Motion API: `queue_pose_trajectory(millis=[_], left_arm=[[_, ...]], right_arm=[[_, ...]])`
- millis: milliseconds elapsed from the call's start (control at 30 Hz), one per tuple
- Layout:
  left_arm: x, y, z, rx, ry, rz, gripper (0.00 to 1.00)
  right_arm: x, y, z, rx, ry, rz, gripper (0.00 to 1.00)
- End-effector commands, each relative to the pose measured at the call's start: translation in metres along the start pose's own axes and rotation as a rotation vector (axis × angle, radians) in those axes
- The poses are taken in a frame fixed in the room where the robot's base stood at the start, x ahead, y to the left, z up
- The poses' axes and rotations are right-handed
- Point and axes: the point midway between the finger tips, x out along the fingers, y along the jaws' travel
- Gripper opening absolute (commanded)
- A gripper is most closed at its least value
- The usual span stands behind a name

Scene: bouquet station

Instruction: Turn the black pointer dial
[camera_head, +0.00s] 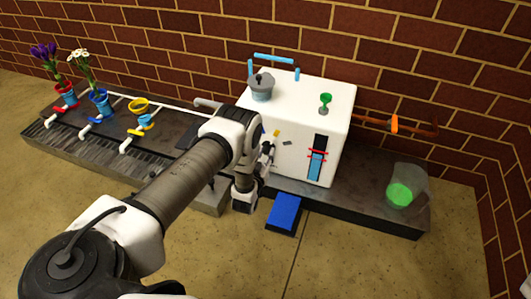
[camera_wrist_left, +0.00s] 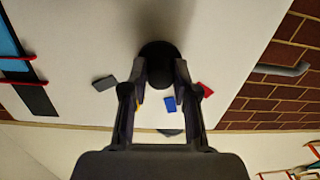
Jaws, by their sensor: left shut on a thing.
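The black pointer dial (camera_wrist_left: 158,51) sits on the front face of the white box (camera_head: 312,100). In the left wrist view it shows as a dark round knob, and its pointer cannot be made out. My left gripper (camera_wrist_left: 159,70) has one finger on each side of the dial and is shut on it. In the head view my left gripper (camera_head: 267,155) is at the box's front, and my arm hides the dial. Grey (camera_wrist_left: 104,83), blue (camera_wrist_left: 169,104) and red (camera_wrist_left: 206,90) marks lie around the dial, with a yellow one partly behind a finger. My right gripper is not in view.
A blue pedal (camera_head: 284,212) lies below. Flower cups stand left; a clear container (camera_head: 407,183) with green contents stands right.

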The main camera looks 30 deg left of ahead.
Motion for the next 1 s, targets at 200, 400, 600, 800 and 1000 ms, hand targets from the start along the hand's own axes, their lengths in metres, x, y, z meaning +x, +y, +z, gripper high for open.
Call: queue_pose_trajectory(millis=[200,400,600,800,1000], left_arm=[[0.0005,0.0002,-0.0005,-0.035,0.000,0.002,0.00],[0.0005,0.0002,-0.0004,-0.038,0.000,0.002,0.00],[0.0005,0.0002,-0.0005,-0.038,0.000,0.002,0.46],[0.0003,0.0001,-0.0003,-0.037,-0.001,0.002,0.54],[-0.0055,0.0001,0.0003,-0.037,-0.002,0.001,0.54]], right_arm=[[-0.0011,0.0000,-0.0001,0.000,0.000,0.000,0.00],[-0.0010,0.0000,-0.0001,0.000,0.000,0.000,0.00],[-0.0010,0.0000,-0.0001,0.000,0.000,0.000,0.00],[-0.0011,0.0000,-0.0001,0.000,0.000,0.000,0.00],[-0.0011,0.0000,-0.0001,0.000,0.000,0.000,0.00]])
